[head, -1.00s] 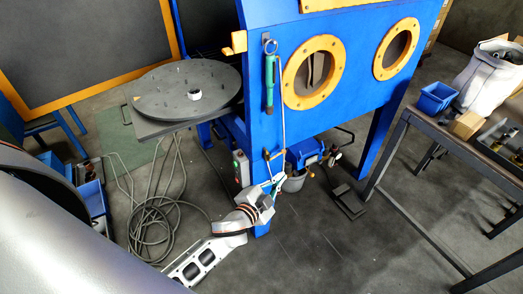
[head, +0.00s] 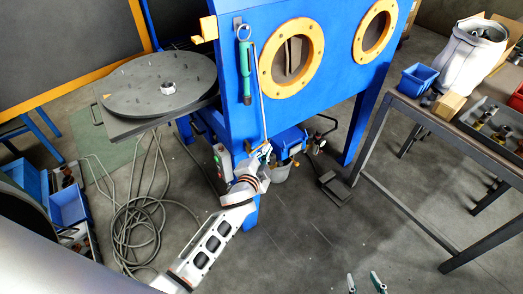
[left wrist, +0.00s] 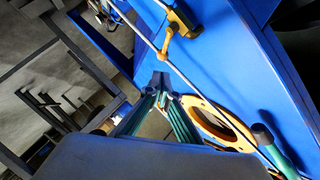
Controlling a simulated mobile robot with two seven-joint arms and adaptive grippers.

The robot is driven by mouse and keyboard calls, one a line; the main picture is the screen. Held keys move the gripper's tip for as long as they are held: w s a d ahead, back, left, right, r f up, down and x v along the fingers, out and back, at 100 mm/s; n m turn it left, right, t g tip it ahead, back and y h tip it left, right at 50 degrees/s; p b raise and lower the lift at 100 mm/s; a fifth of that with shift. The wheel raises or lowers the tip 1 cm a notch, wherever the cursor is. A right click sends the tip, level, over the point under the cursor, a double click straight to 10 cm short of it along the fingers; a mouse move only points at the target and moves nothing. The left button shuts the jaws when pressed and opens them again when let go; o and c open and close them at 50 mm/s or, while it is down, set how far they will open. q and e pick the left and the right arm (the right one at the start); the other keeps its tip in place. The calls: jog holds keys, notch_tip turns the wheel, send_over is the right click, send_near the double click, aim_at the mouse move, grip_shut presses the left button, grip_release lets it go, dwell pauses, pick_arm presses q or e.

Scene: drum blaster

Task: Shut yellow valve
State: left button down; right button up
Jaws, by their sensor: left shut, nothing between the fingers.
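The yellow valve (left wrist: 180,24) sits on a thin grey pipe along the front of the blue blasting cabinet, in the upper middle of the left wrist view. In the head view I cannot make it out clearly behind my left gripper (head: 263,151), which is close to the pipe's lower end. In the left wrist view my left gripper (left wrist: 162,80) has its teal fingers together and empty, below the valve and apart from it in the picture. My right gripper (head: 365,282) shows only two spread teal fingertips at the bottom edge of the head view.
The blue cabinet (head: 300,95) has round yellow-rimmed ports and a hanging green-handled tool (head: 245,72). A round turntable (head: 160,88) is at left, with coiled hose (head: 150,215) on the floor below. A workbench (head: 440,125) stands at right.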

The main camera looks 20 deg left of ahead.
aim_at(264, 143)
pick_arm(q)
jog(key=shift+w+a+f, duration=0.9)
jog(key=shift+a+f, duration=0.05)
jog(key=shift+a, duration=0.1)
jog(key=p, duration=0.2)
jog(key=shift+w+a+r+m+g+p, duration=0.1)
jog(key=shift+w+a+m+g+p, duration=0.05)
jog(key=shift+w+m+g+p, duration=0.2)
jog(key=shift+a+f+g, duration=0.1)
jog(key=shift+f+g, duration=0.15)
jog(key=shift+f, duration=0.35)
